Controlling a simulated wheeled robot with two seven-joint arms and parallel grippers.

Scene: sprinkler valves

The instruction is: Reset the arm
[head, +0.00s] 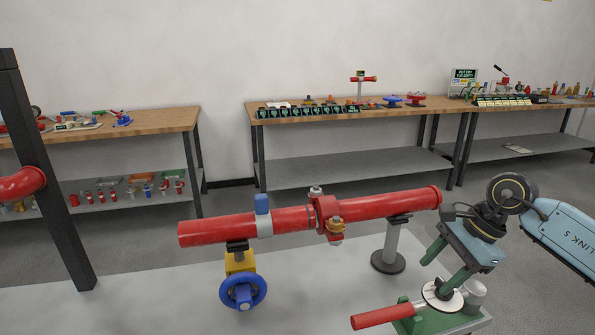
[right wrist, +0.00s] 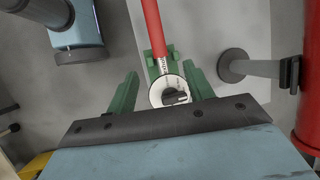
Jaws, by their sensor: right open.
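My right gripper (head: 437,278) is open, its green fingers pointing down above a round white dial (head: 442,294) on a green base (head: 450,320). A red lever (head: 382,315) extends left from this fitting in the head view. In the right wrist view, the dial (right wrist: 168,91) lies between the open fingers (right wrist: 160,70), and the red lever (right wrist: 152,30) runs away toward the top. I see no contact between fingers and lever. My left gripper is not in view.
A red pipe (head: 375,206) with a clamp coupling (head: 327,215) crosses behind, on a grey post (head: 390,245). A blue handwheel (head: 242,290) hangs under its left part. A dark upright post (head: 45,180) stands at left. Benches (head: 355,118) with small parts line the wall.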

